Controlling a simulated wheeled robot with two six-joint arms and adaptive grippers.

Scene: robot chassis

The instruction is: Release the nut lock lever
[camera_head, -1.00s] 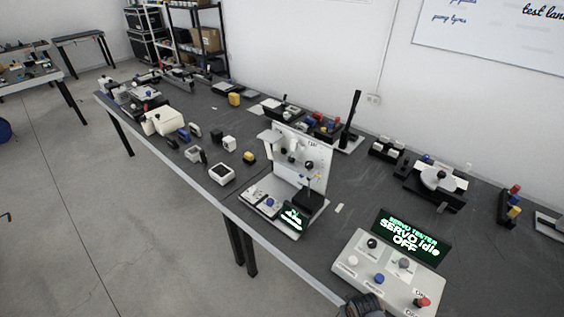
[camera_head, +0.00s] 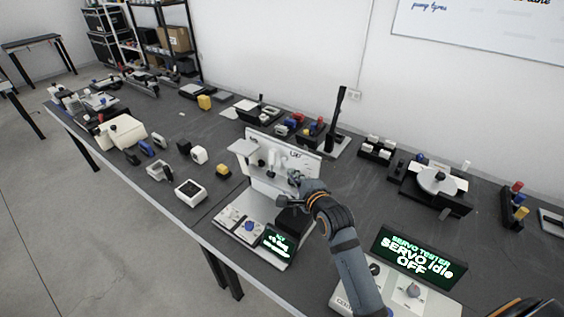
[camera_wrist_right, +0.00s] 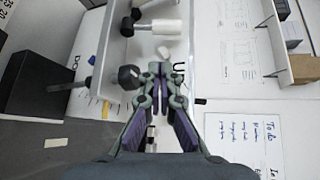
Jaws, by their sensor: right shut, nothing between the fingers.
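The white upright device (camera_head: 299,162) stands on the long dark table, with small dark knobs on its front panel and a dark block at its base. Its label is too small to read fully, and I cannot tell which part is the nut lock lever. My right gripper (camera_head: 298,190) is in front of the panel's right part and hides some of it. In the right wrist view, the gripper (camera_wrist_right: 161,78) is shut and empty. A black knob on a rod (camera_wrist_right: 130,77) is close to the left of its fingers. A white cylinder with a black end (camera_wrist_right: 155,27) lies beyond.
The servo tester (camera_head: 418,258) is at the front right; its screen reads "SERVO Idle OFF". A black upright lever (camera_head: 337,112) stands behind the device. Other devices line the table's back.

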